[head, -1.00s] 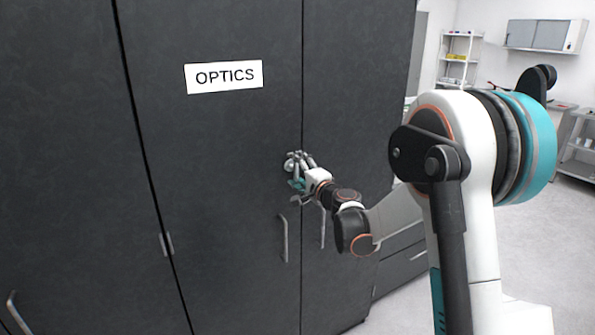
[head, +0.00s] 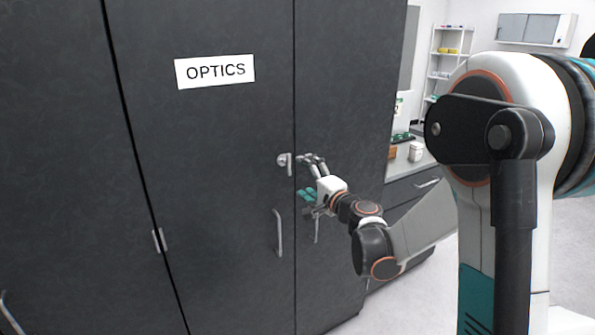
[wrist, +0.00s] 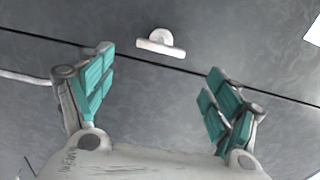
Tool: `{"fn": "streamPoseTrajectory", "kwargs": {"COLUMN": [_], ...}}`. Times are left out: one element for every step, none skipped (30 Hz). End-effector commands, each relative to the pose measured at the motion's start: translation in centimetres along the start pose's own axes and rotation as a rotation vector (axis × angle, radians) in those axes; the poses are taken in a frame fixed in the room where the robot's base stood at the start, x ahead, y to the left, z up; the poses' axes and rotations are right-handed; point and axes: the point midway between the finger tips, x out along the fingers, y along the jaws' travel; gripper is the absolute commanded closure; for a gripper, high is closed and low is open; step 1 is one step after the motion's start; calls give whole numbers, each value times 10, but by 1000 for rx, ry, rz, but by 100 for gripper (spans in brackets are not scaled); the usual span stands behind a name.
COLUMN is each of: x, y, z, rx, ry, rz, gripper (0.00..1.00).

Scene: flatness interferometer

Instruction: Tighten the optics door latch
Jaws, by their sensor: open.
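The optics door (head: 215,130) is dark grey, carries a white OPTICS label and looks closed. Its latch (head: 285,161) is a small silver round boss with a bar, just left of the door seam. The bar stands upright, about parallel to the seam. In the wrist view the latch (wrist: 161,43) sits beyond the fingertips, near the top middle. My gripper (head: 310,177) is open and empty, with teal finger pads. It is just right of the latch and back from it, with a gap. In the wrist view my gripper (wrist: 160,65) has its fingers wide apart.
A vertical bar handle (head: 278,233) sits below the latch, with another handle (head: 317,226) right of the seam, close under my gripper. A counter with drawers (head: 412,180) stands to the right. Open floor (head: 425,285) lies at the lower right.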

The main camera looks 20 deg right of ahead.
Motion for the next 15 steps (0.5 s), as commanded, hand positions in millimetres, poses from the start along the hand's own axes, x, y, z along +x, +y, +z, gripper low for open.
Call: {"fn": "streamPoseTrajectory", "kwargs": {"x": [-8, -11, -15, -18, -20, -22, -23, -24, -25, -25, -25, -25, -25, -25, -25], "y": [0, 0, 0, 0, 0, 0, 0, 0, 0, 0, 0, 0, 0, 0, 0], "z": [-1, 0, 0, 0, 0, 0, 0, 0, 0, 0, 0, 0, 0, 0, 0], "rx": [0, 0, 0, 0, 0, 0, 0, 0, 0, 0, 0, 0, 0, 0, 0], "ry": [1, 0, 0, -1, -1, 0, 0, 0, 0, 0, 0, 0, 0, 0, 0], "rz": [0, 0, 0, 0, 0, 0, 0, 0, 0, 0, 0, 0, 0, 0, 0], "gripper": [18, 18, 18, 18, 18, 18, 18, 18, 18, 18, 18, 18, 18, 18, 18]}}
